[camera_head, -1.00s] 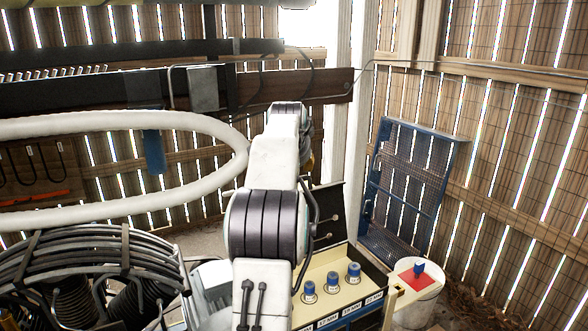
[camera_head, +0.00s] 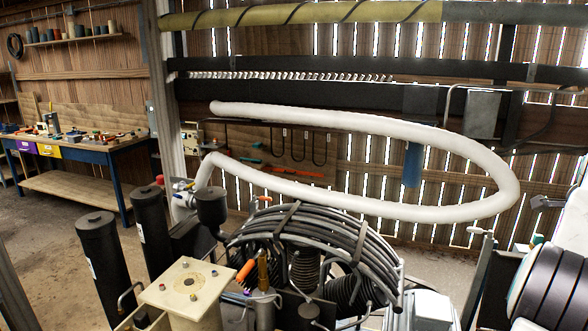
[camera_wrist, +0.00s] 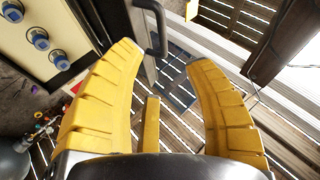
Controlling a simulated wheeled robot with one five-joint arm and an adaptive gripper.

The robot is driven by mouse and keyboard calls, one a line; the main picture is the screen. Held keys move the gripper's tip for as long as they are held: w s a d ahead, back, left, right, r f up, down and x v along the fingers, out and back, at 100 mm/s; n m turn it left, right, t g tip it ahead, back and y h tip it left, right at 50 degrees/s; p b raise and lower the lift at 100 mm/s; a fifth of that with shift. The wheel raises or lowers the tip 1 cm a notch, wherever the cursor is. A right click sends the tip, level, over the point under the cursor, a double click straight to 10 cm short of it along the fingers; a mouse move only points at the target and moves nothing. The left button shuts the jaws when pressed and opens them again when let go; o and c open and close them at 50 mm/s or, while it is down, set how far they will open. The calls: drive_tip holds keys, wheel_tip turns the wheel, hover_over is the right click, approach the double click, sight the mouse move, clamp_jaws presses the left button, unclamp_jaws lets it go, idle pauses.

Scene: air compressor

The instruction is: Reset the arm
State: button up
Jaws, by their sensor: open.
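In the head view my arm is cut off by the right edge, and the gripper is out of that view. The air compressor (camera_head: 310,245) stands low in the middle of the head view, with black coiled tubing around its ribbed cylinders. A thick white hose (camera_head: 400,211) loops from it across the wall. In the wrist view, a cream panel with several blue-topped knobs (camera_wrist: 40,38) is at the upper left, apart from the fingers.
Two black cylinders (camera_head: 101,265) and a cream box (camera_head: 184,288) stand at the front left. A workbench (camera_head: 95,152) with small items is at the back left. Bare floor (camera_head: 40,232) lies before it. Slatted wooden walls close off the back.

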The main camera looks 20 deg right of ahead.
drive_tip(key=s+a+f+n+g+y, duration=0.1)
drive_tip(key=s+a+f+n+y, duration=0.15)
drive_tip(key=a+f+n, duration=0.45)
drive_tip(key=s+a+f+n+g+y, duration=0.1)
drive_tip(key=a+f+n+y, duration=0.3)
drive_tip(key=f, duration=0.5)
drive_tip(key=a+f+n+t+y+b, duration=0.1)
drive_tip(key=a+n, duration=0.6)
drive_tip(key=a, duration=1.6)
drive_tip(key=w+a+f+n+t+y+b, duration=0.1)
drive_tip(key=a+n, duration=0.6)
drive_tip(key=a, duration=1.5)
drive_tip(key=f+t+b, duration=0.1)
drive_tip(key=f+b, duration=0.1)
drive_tip(key=shift+a+n+t+b, duration=0.3)
drive_tip(key=shift+a+t+b, duration=0.05)
drive_tip(key=shift+t, duration=0.05)
